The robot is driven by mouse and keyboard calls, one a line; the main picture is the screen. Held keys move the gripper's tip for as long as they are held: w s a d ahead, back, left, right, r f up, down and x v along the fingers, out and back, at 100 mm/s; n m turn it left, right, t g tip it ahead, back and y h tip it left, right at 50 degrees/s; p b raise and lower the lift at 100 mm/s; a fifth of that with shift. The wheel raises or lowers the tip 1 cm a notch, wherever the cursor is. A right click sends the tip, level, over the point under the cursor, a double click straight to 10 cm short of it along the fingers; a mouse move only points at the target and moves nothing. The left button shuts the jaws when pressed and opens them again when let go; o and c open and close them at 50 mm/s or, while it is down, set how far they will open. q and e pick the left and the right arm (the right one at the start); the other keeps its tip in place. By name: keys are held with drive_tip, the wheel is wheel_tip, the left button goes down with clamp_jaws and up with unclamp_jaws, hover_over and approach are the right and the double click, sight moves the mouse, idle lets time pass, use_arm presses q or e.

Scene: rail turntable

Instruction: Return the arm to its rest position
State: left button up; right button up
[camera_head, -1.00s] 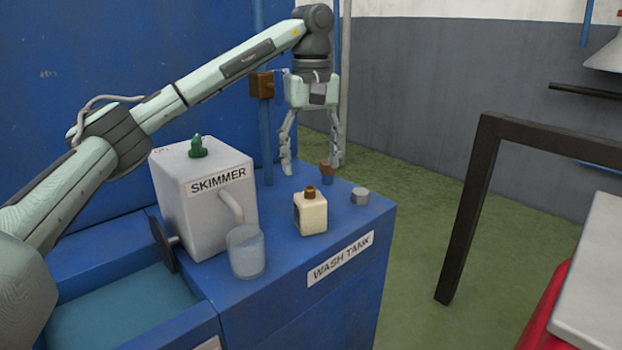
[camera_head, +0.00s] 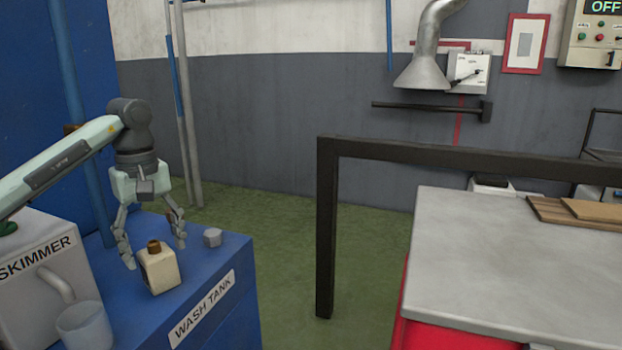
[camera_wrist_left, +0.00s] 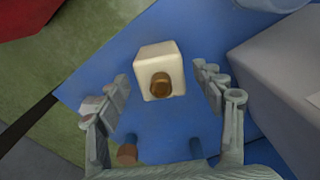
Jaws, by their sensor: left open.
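My left gripper (camera_head: 154,252) is open and empty, pointing down over the blue wash tank top (camera_head: 228,258). Its fingertips are on either side of a cream bottle with a brown cap (camera_head: 160,272) in the head view; I cannot tell if they touch it. In the left wrist view the bottle (camera_wrist_left: 160,70) stands between and just beyond the open fingers (camera_wrist_left: 160,95), with a visible gap on each side. The left arm reaches in from the left edge, above the skimmer. My right gripper is in neither view.
The grey skimmer (camera_head: 35,265) and a clear cup (camera_head: 84,326) stand left of the bottle. A small grey nut-like piece (camera_head: 212,237) lies to its right. A black frame (camera_head: 326,240) and grey-topped table (camera_head: 510,270) stand at right, with open green floor between.

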sight(159, 266)
use_arm(q)
wheel_tip(159, 266, down, 4)
drive_tip(key=shift+f, duration=0.25)
drive_tip(key=shift+r, duration=0.15)
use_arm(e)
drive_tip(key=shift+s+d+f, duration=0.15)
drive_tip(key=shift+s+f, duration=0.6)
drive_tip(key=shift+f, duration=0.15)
